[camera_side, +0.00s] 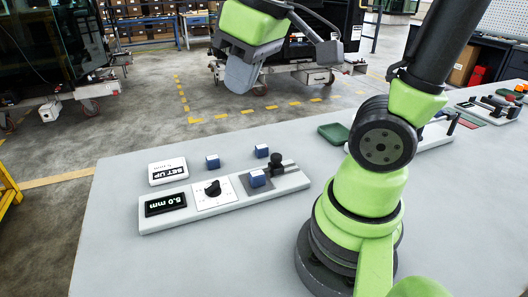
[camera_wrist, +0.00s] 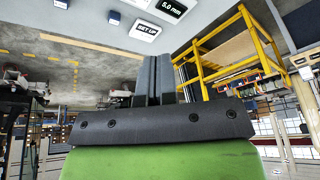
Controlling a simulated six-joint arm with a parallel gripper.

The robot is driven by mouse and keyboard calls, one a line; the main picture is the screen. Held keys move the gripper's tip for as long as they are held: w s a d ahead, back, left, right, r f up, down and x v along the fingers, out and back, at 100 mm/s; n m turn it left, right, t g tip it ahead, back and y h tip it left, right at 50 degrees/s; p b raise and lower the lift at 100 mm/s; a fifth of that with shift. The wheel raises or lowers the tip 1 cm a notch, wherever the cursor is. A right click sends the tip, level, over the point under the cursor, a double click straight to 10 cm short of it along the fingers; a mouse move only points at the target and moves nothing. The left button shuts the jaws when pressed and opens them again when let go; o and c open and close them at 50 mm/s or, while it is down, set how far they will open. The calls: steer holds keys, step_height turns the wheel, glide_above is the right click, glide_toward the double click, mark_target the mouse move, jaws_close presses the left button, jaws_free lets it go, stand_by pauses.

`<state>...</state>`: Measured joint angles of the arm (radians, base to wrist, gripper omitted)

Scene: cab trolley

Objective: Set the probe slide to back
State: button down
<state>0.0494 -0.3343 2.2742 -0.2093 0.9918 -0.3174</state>
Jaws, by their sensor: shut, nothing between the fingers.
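The control strip (camera_side: 225,199) lies on the grey table. On it are a 5.0 mm display (camera_side: 165,204), a white plate with a black dial (camera_side: 213,188) and, at its right end, a black knob on a grey slide fitting (camera_side: 277,164), which seems to be the probe slide. I cannot read its position from any mark. A blue block (camera_side: 257,178) sits on a dark square beside the knob. My gripper (camera_wrist: 153,60) is shut and empty, its two dark fingers together. It is raised well away from the strip. The wrist view shows the display (camera_wrist: 173,7) at its top edge, but not the knob.
A SET UP card (camera_side: 168,171) and two more blue blocks (camera_side: 213,161) (camera_side: 262,151) lie behind the strip. A green tray (camera_side: 334,133) and another fixture are farther right. My arm stands right of the strip. The front left of the table is clear.

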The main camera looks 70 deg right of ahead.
steer(key=w+d+f+n+g+h, duration=0.3)
steer(key=w+d+f+n+g, duration=0.4)
steer(key=f, duration=0.6)
steer(key=shift+w+d+f+n, duration=0.15)
steer(key=shift+w+d+n, duration=0.6)
steer(key=shift+d+n, duration=0.45)
glide_toward(271, 166)
steer(key=f, duration=0.1)
steer(key=w+a+f, duration=0.1)
steer(key=f, duration=0.1)
steer(key=a+f, duration=0.1)
steer(key=shift+w+f, duration=0.2)
steer(key=shift+w, duration=0.15)
steer(key=shift+s+d, duration=0.85)
steer(key=shift+d, duration=0.05)
steer(key=shift+s+d, duration=0.55)
steer(key=shift+d, duration=0.05)
